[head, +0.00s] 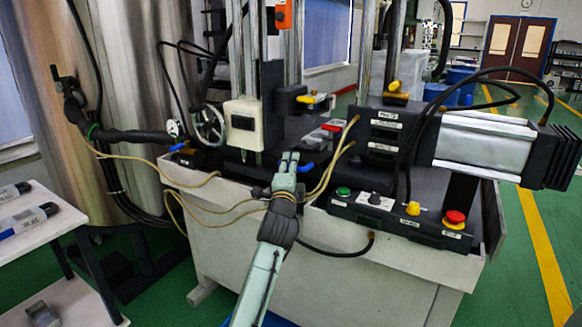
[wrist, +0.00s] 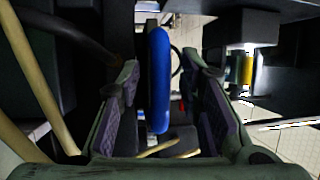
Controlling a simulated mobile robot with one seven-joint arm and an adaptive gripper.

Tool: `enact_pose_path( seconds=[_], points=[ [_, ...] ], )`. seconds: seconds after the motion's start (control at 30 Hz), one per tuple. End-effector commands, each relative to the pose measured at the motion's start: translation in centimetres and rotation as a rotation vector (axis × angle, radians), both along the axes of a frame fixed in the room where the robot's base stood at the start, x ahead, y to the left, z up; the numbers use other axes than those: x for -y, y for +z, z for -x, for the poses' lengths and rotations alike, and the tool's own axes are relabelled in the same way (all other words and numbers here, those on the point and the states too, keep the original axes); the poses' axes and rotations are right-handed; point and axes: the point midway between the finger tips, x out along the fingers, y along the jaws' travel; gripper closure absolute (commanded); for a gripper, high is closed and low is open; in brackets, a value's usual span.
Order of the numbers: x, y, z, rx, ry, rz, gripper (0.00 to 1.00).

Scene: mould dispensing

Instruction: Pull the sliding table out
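My gripper (head: 288,162) is in front of the middle of the machine in the head view, at the dark sliding table area (head: 298,128). A blue handle (head: 306,168) shows just right of the fingertips. In the wrist view the blue handle (wrist: 160,85) stands upright between the two fingers of my gripper (wrist: 163,95). Gaps show on both sides of the handle, so my gripper is open around it and not clamped. How the handle joins the table is hidden.
Yellowish hoses (head: 327,180) run close to the right of my gripper. A control panel with a red button (head: 455,218) sits at the machine's front right. A white side table (head: 38,232) with metal pieces stands at the left. Green floor is open at the right.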

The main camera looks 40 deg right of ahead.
Motion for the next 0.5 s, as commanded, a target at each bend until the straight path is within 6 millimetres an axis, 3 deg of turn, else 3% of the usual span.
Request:
enact_pose_path(
  seconds=[0.07, 0.5],
  points=[
    [-0.02, 0.00, 0.01, 0.000, 0.000, 0.000, 0.67],
    [-0.04, -0.01, 0.01, 0.000, 0.000, 0.000, 0.96]
  ],
)
